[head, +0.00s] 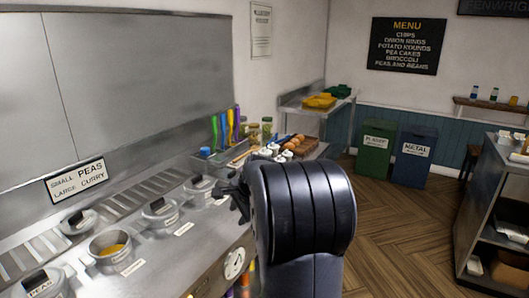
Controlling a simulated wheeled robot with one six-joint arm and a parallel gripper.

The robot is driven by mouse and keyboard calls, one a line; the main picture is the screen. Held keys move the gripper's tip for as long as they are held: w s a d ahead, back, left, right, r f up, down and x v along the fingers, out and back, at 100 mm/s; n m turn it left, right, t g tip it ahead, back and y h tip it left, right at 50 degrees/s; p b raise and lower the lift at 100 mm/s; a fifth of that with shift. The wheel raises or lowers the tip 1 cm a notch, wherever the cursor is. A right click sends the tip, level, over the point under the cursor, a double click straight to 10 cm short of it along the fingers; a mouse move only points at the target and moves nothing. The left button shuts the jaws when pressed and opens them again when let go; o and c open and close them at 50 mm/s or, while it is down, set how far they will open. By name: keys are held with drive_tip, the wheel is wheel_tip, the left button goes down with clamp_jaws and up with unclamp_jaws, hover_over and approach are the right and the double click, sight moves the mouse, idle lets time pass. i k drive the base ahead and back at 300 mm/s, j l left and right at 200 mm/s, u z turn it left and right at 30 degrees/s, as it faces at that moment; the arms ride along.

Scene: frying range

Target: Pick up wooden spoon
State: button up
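My gripper (232,200) shows as dark fingers at the left of my black arm, over the right end of the steel counter near the last lidded pot (199,188). The arm hides much of it, and whether the fingers are apart or together is unclear. A thin tan, wood-coloured piece (239,157) lies on the counter beyond the gripper, beside the upright coloured handles. It may be the wooden spoon, but it is too small to tell. I see no other clear wooden spoon.
Several pots sit in the counter, one open with orange contents (110,249). Coloured handles (228,127), jars (266,127) and a wooden board (300,144) with brown items stand at the back. Green (375,148) and blue (412,157) bins stand beyond. The wooden floor at right is clear.

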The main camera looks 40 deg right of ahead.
sight(253, 148)
drive_tip(key=l+z, duration=0.25)
drive_tip(key=z, duration=0.15)
drive_tip(key=i+l+z, duration=0.15)
drive_tip(key=z, duration=0.2)
drive_tip(key=i+l+z, duration=0.15)
drive_tip(key=z, duration=0.25)
drive_tip(key=i+l+z, duration=0.15)
drive_tip(key=z, duration=0.25)
drive_tip(key=i+l+z, duration=0.2)
drive_tip(key=i+z, duration=0.3)
drive_tip(key=i+u, duration=0.2)
drive_tip(key=u, duration=0.2)
drive_tip(key=i+u, duration=0.2)
drive_tip(key=u, duration=0.2)
drive_tip(key=i+l+u, duration=0.1)
drive_tip(key=u, duration=0.3)
drive_tip(key=i+u, duration=0.2)
drive_tip(key=u, duration=0.2)
drive_tip(key=i+l+u, duration=0.1)
drive_tip(key=u, duration=0.25)
drive_tip(key=i+l+u, duration=0.15)
drive_tip(key=u, duration=0.25)
drive_tip(key=i+l+u, duration=0.2)
drive_tip(key=u, duration=0.2)
drive_tip(key=i, duration=0.05)
